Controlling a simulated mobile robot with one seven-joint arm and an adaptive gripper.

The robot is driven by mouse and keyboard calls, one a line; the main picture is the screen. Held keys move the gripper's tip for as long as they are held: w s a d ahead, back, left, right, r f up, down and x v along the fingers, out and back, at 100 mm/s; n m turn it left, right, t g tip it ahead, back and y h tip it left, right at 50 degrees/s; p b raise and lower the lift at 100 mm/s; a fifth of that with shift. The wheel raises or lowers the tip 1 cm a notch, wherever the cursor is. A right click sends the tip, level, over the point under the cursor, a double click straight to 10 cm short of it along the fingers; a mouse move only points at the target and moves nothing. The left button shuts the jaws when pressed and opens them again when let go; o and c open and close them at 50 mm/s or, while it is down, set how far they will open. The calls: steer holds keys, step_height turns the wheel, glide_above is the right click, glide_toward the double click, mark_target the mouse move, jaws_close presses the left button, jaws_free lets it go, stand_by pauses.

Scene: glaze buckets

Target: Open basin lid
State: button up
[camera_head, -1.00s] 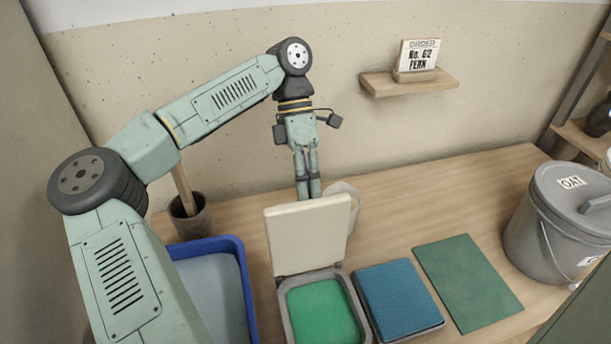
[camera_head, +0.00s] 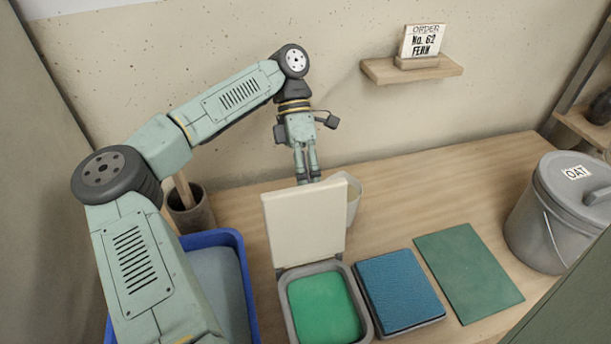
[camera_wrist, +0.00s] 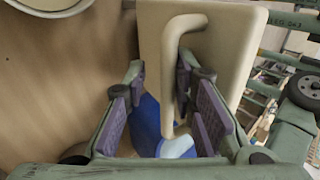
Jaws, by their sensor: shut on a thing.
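The grey basin (camera_head: 362,300) stands on the table at the front centre, with green glaze (camera_head: 323,308) inside. Its cream lid (camera_head: 305,225) is up, close to upright along the basin's back edge, and the basin is uncovered. My gripper (camera_head: 309,180) is behind the lid, and its fingertips are partly hidden by the lid's top edge. In the wrist view, my gripper (camera_wrist: 160,88) has its pads on both sides of the lid's cream bar handle (camera_wrist: 168,75), shut on it. The lid's outer face (camera_wrist: 225,45) fills the top centre there.
A blue tub (camera_head: 240,255) stands left of the basin, and a dark pot (camera_head: 190,212) behind it. A cream jug (camera_head: 354,200) is close behind the lid. A blue sponge-like block (camera_head: 400,288), a green mat (camera_head: 468,275) and a grey OAT bucket (camera_head: 550,225) lie to the right.

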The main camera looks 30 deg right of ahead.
steer(key=o, duration=0.3)
steer(key=shift+w, duration=0.15)
steer(key=shift+r, duration=0.1)
steer(key=shift+w+a+r, duration=0.1)
steer(key=v, duration=0.7)
steer(key=shift+w+r, duration=0.15)
